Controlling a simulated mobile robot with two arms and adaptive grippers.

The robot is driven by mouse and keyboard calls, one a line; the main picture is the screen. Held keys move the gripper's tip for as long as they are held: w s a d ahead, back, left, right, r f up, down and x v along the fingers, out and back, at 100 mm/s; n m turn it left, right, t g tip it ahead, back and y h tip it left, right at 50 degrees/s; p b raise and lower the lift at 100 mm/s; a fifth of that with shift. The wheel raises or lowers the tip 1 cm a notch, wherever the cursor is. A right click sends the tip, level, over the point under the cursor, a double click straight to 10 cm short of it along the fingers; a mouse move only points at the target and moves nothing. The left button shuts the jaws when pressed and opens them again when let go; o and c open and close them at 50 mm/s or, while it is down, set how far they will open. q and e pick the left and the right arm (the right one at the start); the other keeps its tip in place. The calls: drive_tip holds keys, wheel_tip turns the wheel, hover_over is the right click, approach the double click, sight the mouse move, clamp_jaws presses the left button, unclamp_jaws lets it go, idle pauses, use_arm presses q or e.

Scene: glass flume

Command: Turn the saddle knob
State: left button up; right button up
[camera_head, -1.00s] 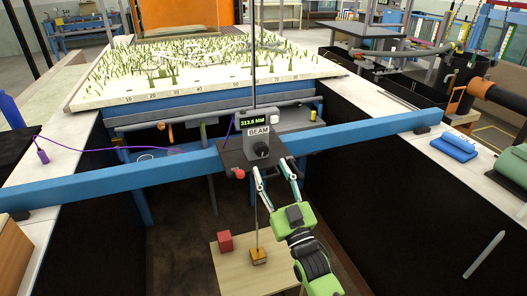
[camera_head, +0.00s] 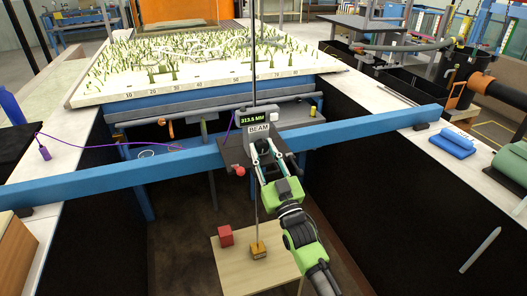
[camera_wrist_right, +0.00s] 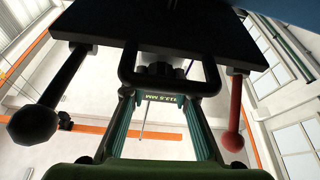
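The saddle is a grey box labelled BEAM (camera_head: 259,128) on a dark plate (camera_head: 233,154) across the blue beam (camera_head: 130,172). Its green readout seems to show 313.5. The dark saddle knob (camera_head: 265,146) is on the box's front, partly hidden by my gripper. My right gripper (camera_head: 267,150) is at the knob, its fingers spread to either side; contact cannot be told. In the wrist view the fingers of the right gripper (camera_wrist_right: 162,100) stand apart below the dark plate (camera_wrist_right: 150,22), with the readout (camera_wrist_right: 165,98) between them. My left gripper is out of view.
A red ball-ended lever (camera_head: 240,171) sticks out under the plate; in the wrist view a black ball lever (camera_wrist_right: 32,124) shows too. The vegetated bed (camera_head: 200,65) lies behind.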

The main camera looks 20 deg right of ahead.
drive_tip(key=shift+m, duration=0.3)
drive_tip(key=o, duration=1.1)
drive_tip(key=a+v, duration=0.1)
drive_tip(key=v, duration=1.1)
drive_tip(key=shift+d, duration=0.4)
